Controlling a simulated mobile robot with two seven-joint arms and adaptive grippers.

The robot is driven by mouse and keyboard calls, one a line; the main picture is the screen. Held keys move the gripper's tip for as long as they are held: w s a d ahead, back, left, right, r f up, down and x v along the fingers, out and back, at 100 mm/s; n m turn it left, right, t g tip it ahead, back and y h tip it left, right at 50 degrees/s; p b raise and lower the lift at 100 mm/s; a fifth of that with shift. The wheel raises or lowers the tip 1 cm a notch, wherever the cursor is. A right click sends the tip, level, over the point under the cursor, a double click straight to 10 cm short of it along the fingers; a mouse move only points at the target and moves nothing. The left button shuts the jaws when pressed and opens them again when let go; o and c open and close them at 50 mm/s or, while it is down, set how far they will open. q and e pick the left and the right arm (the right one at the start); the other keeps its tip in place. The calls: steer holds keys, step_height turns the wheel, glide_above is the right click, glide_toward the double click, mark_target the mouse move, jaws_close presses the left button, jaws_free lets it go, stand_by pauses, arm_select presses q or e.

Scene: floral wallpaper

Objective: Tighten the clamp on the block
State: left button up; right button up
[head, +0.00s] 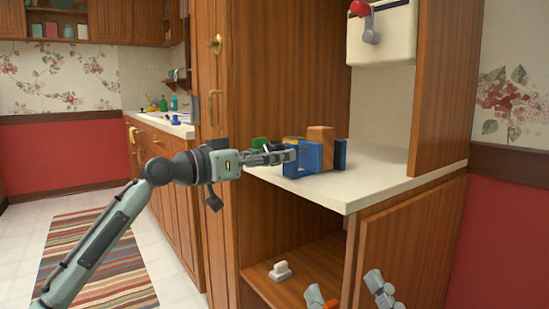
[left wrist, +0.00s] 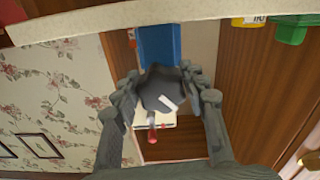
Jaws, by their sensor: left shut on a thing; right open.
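A blue clamp (head: 304,160) stands on the white counter of the cabinet, with a wooden block (head: 321,146) between its jaws. Its blue body also shows in the left wrist view (left wrist: 159,43). My left gripper (head: 282,156) reaches in from the left and is shut on the clamp's dark lobed knob (left wrist: 160,88), with a finger on either side. A white mark shows on the knob. The fingers partly hide the knob in the head view. My right gripper (head: 346,288) shows at the bottom edge, open, its fingers apart, low before the cabinet.
A green object (head: 260,144) and a yellow item (left wrist: 247,21) are close beside the clamp. A white box with a red-knobbed crank (head: 371,36) hangs above the counter. A small white object (head: 281,270) lies on the lower shelf. The counter right of the clamp is clear.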

arm_select(q)
steer(key=o, duration=1.2)
steer(key=shift+c, duration=0.2)
steer(key=shift+a, duration=0.1)
steer(key=v, duration=1.2)
